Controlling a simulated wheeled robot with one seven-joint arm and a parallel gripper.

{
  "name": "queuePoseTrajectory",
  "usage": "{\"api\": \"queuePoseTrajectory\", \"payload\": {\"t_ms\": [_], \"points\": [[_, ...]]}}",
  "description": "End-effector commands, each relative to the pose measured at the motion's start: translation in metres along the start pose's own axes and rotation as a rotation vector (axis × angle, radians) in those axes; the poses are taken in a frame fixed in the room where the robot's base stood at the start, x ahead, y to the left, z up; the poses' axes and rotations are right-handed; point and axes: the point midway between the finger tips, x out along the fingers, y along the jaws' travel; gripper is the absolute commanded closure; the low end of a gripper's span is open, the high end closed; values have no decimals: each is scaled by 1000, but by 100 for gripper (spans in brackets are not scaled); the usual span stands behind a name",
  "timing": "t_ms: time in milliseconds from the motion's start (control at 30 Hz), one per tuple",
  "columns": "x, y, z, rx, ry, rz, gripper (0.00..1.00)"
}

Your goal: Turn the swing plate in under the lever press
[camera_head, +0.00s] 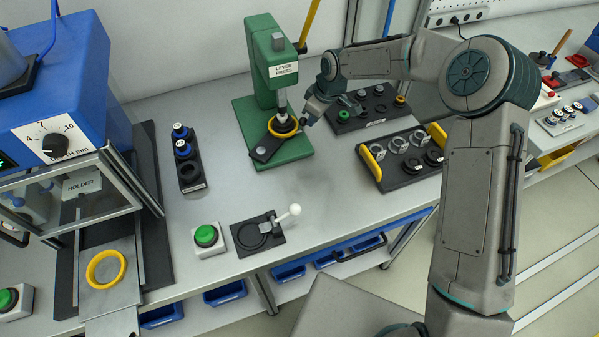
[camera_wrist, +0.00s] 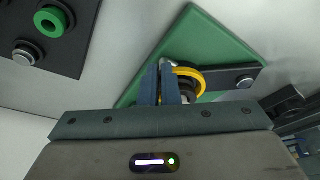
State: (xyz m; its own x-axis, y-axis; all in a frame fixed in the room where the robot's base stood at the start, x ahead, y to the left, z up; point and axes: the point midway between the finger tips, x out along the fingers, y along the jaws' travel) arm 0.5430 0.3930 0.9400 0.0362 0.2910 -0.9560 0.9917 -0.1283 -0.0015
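The green lever press (camera_head: 262,70) stands at the back of the bench, with a yellow lever rising from it. The dark swing plate (camera_head: 268,143) lies on its green base and also shows in the wrist view (camera_wrist: 222,80). A yellow ring (camera_head: 271,131) sits on the plate around a dark round part, below the press's ram (camera_head: 282,101). My gripper (camera_head: 306,117) is low at the plate's outer end, right of the ring. In the wrist view its fingers (camera_wrist: 164,72) are close together at a small pale pin, which they partly hide. The ring's left edge is close beside them.
A black tray of round parts (camera_head: 372,119) and a yellow-handled tray (camera_head: 401,174) stand to the right. A narrow black tray (camera_head: 190,175) stands left of the press. Nearer are a green button (camera_head: 206,235) and a fixture with a white-knobbed lever (camera_head: 258,232). The bench between is clear.

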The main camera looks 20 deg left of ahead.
Motion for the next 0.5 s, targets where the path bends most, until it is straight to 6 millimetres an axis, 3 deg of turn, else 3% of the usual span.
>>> {"api": "queuePoseTrajectory", "payload": {"t_ms": [33, 133, 333, 500], "points": [[-3, -1, -6, -4, 16, 5, 100], [-6, -1, 0, -4, 15, 6, 100], [-23, -2, 34, -3, 6, 3, 100], [-61, -2, 33, -7, 7, 6, 100]]}}
